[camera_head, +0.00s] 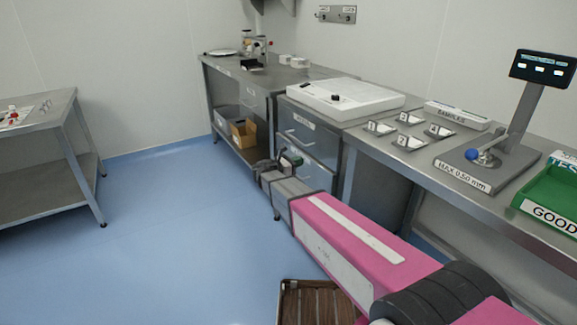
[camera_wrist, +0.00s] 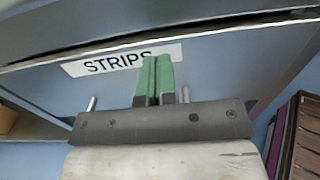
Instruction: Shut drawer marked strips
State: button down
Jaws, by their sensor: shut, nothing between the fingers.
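The drawer marked STRIPS (camera_wrist: 215,60) fills the wrist view with its grey front. Its white label (camera_wrist: 88,66) is partly covered by my fingers. Two pale posts (camera_wrist: 91,104), apparently its handle, show on either side of my fingers, with the rest hidden. My gripper (camera_wrist: 156,64) has its green fingers shut together, empty, pointing at the front by the label; I cannot tell if they touch it. In the head view my gripper (camera_head: 288,161) is at the grey drawer cabinet (camera_head: 312,140), partly hiding it. How far the drawer stands out is unclear.
The worktop above carries a white light box (camera_head: 345,97), several numbered sample cards (camera_head: 408,119), a gauge stand (camera_head: 487,165) and a green tray (camera_head: 550,195). A brown slatted crate (camera_head: 315,302) stands on the floor below my arm. The blue floor to the left is clear.

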aim_at(307, 158)
jog(key=shift+x, duration=1.15)
jog(key=shift+d, duration=0.1)
jog(key=shift+x, duration=0.95)
jog(key=shift+w, duration=0.1)
